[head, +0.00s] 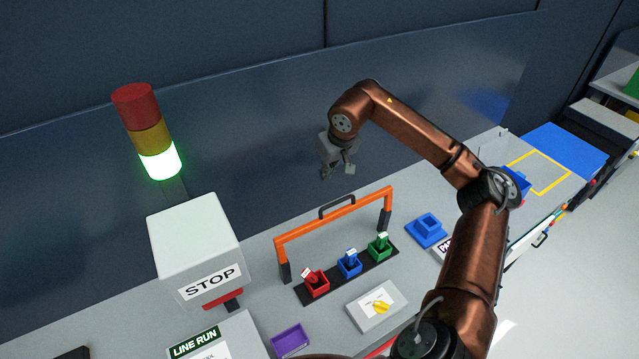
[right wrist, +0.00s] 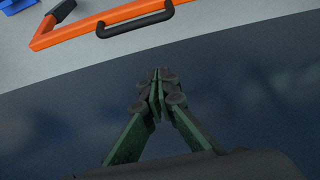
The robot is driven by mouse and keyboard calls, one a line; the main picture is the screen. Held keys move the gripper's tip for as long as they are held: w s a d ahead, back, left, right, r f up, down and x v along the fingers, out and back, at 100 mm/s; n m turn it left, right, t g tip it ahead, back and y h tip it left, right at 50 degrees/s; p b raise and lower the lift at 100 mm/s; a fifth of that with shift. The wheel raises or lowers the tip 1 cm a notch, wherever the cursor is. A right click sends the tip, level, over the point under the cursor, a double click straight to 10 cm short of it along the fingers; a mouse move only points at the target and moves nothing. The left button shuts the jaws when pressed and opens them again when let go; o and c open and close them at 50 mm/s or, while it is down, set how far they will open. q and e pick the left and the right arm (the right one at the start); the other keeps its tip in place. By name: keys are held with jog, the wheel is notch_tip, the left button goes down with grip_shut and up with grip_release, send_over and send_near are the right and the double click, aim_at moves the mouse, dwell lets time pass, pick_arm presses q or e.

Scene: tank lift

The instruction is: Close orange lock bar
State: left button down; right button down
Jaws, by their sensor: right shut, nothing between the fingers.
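The orange lock bar (head: 334,221) stands raised like an upright frame over a black base strip (head: 348,274) in the head view. It has a black handle (head: 337,206) on its top bar and dark feet at both ends. Red (head: 317,285), blue (head: 349,265) and green (head: 379,247) square holders sit on the strip. My right gripper (head: 338,172) is shut and empty, above and behind the bar, apart from it. In the right wrist view the shut fingers (right wrist: 158,92) show below the orange bar (right wrist: 130,14) and its handle (right wrist: 134,27). My left gripper is not in view.
A STOP box (head: 196,247) with a stack light (head: 148,131), lit green, stands left. A white box with a yellow knob (head: 380,306), a purple tray (head: 290,341) and a blue block (head: 427,231) lie nearby. A dark panel (head: 230,150) rises behind the table.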

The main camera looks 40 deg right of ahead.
notch_tip(320, 180, down, 9)
jog(key=s+p, duration=0.1)
jog(key=p, duration=0.2)
dwell(0.4)
jog(key=shift+s+d+f, duration=0.1)
jog(key=shift+s, duration=0.05)
